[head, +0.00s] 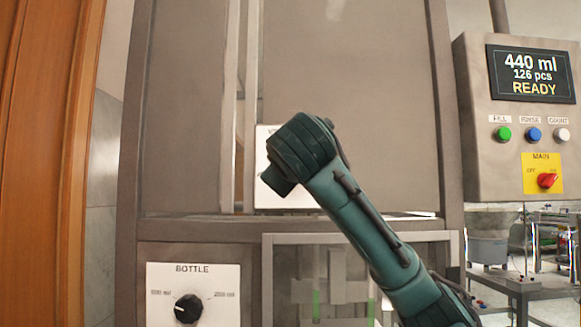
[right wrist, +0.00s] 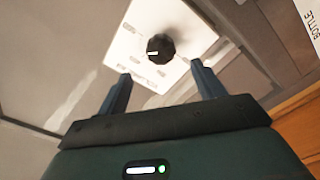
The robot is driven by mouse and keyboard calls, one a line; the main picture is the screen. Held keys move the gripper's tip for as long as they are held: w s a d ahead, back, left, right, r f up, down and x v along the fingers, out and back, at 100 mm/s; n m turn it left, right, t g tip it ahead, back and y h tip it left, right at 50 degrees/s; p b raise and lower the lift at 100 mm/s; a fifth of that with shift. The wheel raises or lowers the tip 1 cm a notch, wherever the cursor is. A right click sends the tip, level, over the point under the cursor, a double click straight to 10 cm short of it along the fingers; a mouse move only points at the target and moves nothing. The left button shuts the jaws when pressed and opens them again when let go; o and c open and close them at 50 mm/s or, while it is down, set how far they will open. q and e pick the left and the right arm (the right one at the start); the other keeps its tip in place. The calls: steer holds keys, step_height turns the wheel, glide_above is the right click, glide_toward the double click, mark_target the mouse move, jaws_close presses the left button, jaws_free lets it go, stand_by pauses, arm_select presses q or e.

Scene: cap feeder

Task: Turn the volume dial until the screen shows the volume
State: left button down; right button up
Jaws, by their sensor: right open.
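The volume dial (right wrist: 160,48) is a black knob with a white pointer mark on a white plate (right wrist: 182,22) in the right wrist view. In the head view, my right arm hides the dial and most of its plate (head: 268,196). My right gripper (right wrist: 161,70) is open and empty, its two fingers apart and pointing toward the plate. The dial appears between and beyond the fingertips; no contact shows. The screen (head: 531,74) at the upper right of the head view reads 440 ml, 126 pcs, READY. My left gripper is not in view.
A bottle dial (head: 187,309) on its own white plate (head: 222,312) sits at lower left. The control box (head: 478,140) has green, blue and white buttons and a red main switch (head: 547,181). A clear-fronted compartment (head: 290,242) lies below the volume plate. A wooden edge (head: 45,160) stands at the left.

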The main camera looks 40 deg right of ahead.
steer(key=p+x, duration=0.2)
steer(key=x, duration=0.7)
steer(key=shift+w+d+p, duration=0.15)
steer(key=shift+w+p, duration=0.15)
steer(key=shift+p, duration=0.1)
steer(key=c, duration=1)
